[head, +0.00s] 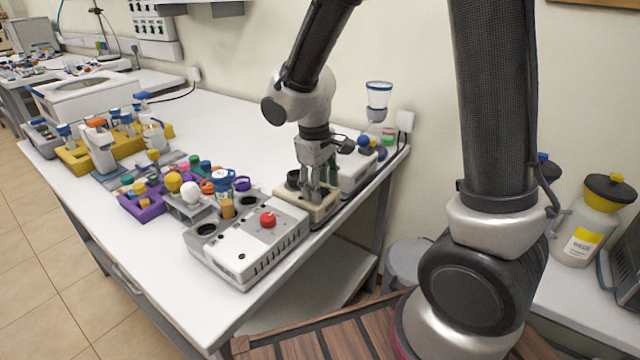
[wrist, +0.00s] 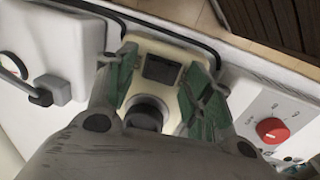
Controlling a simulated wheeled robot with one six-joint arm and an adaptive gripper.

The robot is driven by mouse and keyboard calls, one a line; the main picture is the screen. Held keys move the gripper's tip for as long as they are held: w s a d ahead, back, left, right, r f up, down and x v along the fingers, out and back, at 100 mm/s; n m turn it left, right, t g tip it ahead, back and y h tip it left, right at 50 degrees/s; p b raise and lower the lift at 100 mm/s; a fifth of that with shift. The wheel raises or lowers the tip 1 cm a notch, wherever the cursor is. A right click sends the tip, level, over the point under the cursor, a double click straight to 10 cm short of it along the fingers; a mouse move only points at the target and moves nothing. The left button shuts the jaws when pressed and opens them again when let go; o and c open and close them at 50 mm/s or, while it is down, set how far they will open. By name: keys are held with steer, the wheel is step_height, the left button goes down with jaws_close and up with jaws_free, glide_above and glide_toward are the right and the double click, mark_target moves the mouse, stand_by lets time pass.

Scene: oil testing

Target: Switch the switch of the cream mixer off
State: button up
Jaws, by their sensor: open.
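The cream mixer (head: 303,205) is a small cream-coloured box with a dark round cup on top. It stands on the white bench near the right edge, behind the white and grey device. It also shows in the wrist view (wrist: 172,46), with a dark rectangular switch (wrist: 161,69) on its top and the dark round cup (wrist: 147,112) near my gripper. My gripper (head: 322,197) points down over the mixer. In the wrist view my gripper (wrist: 158,84) is open, with its green-padded fingers on either side of the mixer's switch. Whether the fingers touch the mixer is unclear.
A grey and white device with a red knob (head: 268,219) stands close in front of the mixer. Another white device (head: 357,172) stands close behind it. A purple rack (head: 140,203) with several coloured-cap containers is to the left. The bench's back middle is clear.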

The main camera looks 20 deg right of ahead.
step_height(320, 180, up, 12)
steer(key=a, duration=0.1)
steer(key=shift+s+a, duration=0.2)
steer(key=shift+s, duration=0.25)
steer(key=shift+f, duration=0.1)
steer(key=s+d+r+m+t, duration=0.1)
steer(key=s+d+r+m, duration=0.2)
steer(key=s+d, duration=0.5)
steer(key=s+d+r+m+t+y, duration=0.1)
steer(key=s+d+r+m+t, duration=0.1)
steer(key=s+d, duration=0.6)
steer(key=shift+s+d+r+m, duration=0.35)
steer(key=shift+s+r+m, duration=0.2)
steer(key=shift+s+m, duration=0.45)
steer(key=shift+w, duration=0.15)
